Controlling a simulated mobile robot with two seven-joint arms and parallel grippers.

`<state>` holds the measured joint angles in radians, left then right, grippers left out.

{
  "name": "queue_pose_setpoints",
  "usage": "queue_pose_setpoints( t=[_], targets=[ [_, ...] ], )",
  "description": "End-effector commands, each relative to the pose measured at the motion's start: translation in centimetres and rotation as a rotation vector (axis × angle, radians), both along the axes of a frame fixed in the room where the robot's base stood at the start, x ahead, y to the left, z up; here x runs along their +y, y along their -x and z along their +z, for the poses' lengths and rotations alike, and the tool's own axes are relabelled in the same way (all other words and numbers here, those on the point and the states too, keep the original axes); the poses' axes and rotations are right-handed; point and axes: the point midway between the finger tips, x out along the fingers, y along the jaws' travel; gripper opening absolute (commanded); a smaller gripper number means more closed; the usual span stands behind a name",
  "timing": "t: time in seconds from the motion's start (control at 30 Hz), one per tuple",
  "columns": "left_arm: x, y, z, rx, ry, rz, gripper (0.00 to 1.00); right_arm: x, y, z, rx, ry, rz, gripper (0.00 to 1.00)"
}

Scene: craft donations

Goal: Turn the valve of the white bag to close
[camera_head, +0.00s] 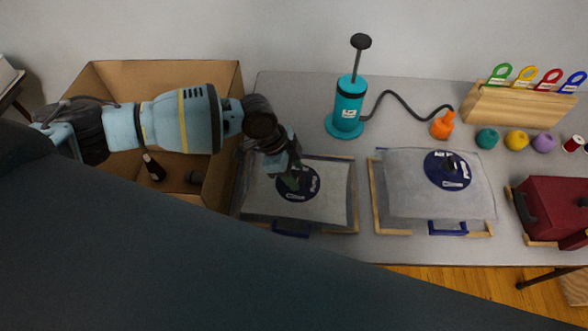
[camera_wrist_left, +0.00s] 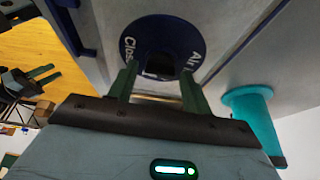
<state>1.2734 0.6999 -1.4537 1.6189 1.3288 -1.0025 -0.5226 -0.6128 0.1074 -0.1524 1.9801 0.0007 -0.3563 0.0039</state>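A pale, whitish-grey bag (camera_head: 325,206) lies flat on the table at the left. Its round dark blue valve (camera_head: 312,181) is partly hidden by my left gripper (camera_head: 289,183). A similar pale bag (camera_head: 410,199) with a blue valve (camera_head: 449,169) lies to its right, so colour alone does not set one apart. In the left wrist view, my left gripper (camera_wrist_left: 158,85) has its two green fingers apart, on either side of the valve disc (camera_wrist_left: 163,30). A dark knob shows between them; contact cannot be told. My right gripper (camera_wrist_left: 45,75) shows at the left there, its fingers apart.
A teal pump (camera_head: 347,112) with a hose to an orange nozzle (camera_head: 442,125) stands behind the bags. A cardboard box (camera_head: 92,86) is at the left. A wooden rack (camera_head: 515,107), yarn balls (camera_head: 516,141) and a red case (camera_head: 552,205) are at the right.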

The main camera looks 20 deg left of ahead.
Motion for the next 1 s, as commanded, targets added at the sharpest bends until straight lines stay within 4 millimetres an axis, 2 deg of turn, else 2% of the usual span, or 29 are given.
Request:
queue_pose_setpoints(
  t=[0.37, 0.47, 0.8, 1.0],
  targets=[
    [0.1, 0.0, 0.3, -0.001, 0.001, 0.001, 0.56, -0.1, 0.0, 0.0, -0.001, 0.004, 0.004, 0.36],
    [0.5, 0.0, 1.2, -0.002, 0.002, 0.003, 0.56, -0.2, -0.1, 0.1, -0.004, 0.006, 0.007, 0.36],
    [2.4, 0.4, 6.0, -0.003, 0.002, 0.002, 0.56, -0.4, -0.3, 0.4, -0.011, 0.01, 0.012, 0.36],
    [2.9, 0.5, 7.2, -0.002, 0.001, 0.002, 0.56, -0.4, -0.3, 0.4, -0.01, 0.009, 0.011, 0.36]
  ],
)
